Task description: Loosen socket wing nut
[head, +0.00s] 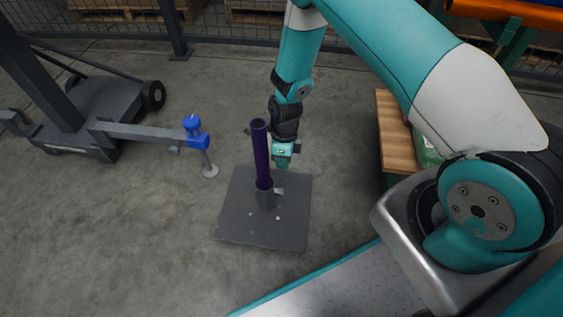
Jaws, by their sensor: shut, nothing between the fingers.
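A dark square base plate (240,226) lies on the concrete floor with a short grey socket (266,199) standing on it. A purple tube (261,155) stands upright in the socket. A small light piece at the socket's right side (279,190) may be the wing nut; it is too small to tell its shape. My gripper (283,163) points down just right of the tube, above the level of the socket, and appears apart from that small piece. It is shut and empty. Part of the gripper's far side is hidden behind its own wrist.
At the left stands a dark wheeled frame (110,100) with an arm carrying a blue clamp (198,134) and a round foot (210,170). A wooden-topped bench (395,130) is at the right. A mesh fence (225,30) runs behind. Open floor lies left of the plate.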

